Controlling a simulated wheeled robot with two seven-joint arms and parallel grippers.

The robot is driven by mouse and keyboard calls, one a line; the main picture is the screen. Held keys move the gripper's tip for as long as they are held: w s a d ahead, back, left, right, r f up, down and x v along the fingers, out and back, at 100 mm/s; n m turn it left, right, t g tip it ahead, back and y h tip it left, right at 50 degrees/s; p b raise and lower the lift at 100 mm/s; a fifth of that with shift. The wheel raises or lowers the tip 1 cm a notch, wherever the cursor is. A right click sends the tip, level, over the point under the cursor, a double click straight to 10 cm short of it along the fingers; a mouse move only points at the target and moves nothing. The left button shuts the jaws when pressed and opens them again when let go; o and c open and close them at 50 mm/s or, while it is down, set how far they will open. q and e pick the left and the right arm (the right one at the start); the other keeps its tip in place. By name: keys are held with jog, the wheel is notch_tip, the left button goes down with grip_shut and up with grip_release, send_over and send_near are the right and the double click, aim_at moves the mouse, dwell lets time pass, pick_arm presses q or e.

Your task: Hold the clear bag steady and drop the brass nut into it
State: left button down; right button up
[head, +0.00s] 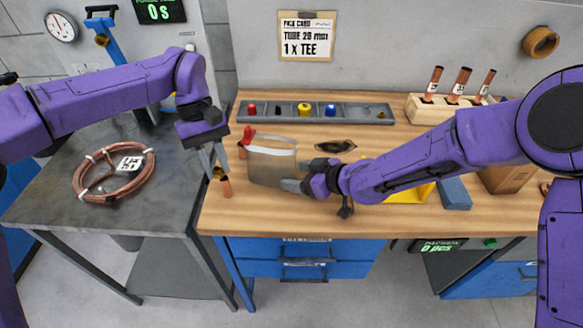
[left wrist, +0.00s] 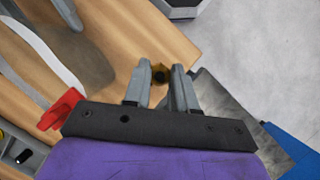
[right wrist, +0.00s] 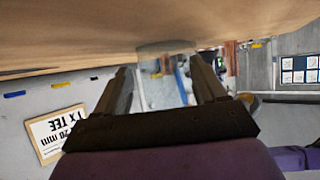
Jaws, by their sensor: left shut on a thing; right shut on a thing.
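The brass nut (head: 219,172) is between the fingertips of my left gripper (head: 217,168), which is shut on it. It also shows in the left wrist view (left wrist: 159,73). The nut is left of the clear bag (head: 270,163) and apart from it. The bag stands upright on the wooden bench, and its pale rim shows at the left of the left wrist view (left wrist: 48,58). My right gripper (head: 296,184) is shut on the bag's lower right side. In the right wrist view the clear bag (right wrist: 165,82) lies between the fingers.
A copper tube piece (head: 226,187) is just below the nut, near the bench's left edge. A red-topped item (head: 248,136) is behind the bag's left corner. A grey parts tray (head: 352,112) lies behind. A copper coil (head: 112,175) lies on the left table.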

pick_arm(q)
jog(key=w+d+r+n+t+h, duration=0.1)
jog(key=w+d+r+n+t, duration=0.1)
jog(key=w+d+r+n, duration=0.55)
jog(key=shift+m, duration=0.65)
jog(key=shift+w+d+f, duration=0.1)
jog(key=shift+d+f, duration=0.15)
jog(key=shift+f, duration=0.5)
jog(key=shift+w+d+f, duration=0.1)
jog(key=shift+d+f, duration=0.2)
jog(key=shift+f, duration=0.5)
jog(key=shift+w+d+f, duration=0.1)
jog(key=shift+d+f, duration=0.15)
jog(key=shift+f, duration=0.5)
jog(key=c, duration=0.8)
grip_release()
jog(key=shift+c, duration=0.2)
jog(key=v, duration=1.2)
jog(key=shift+a, duration=0.25)
jog(key=shift+f, duration=0.1)
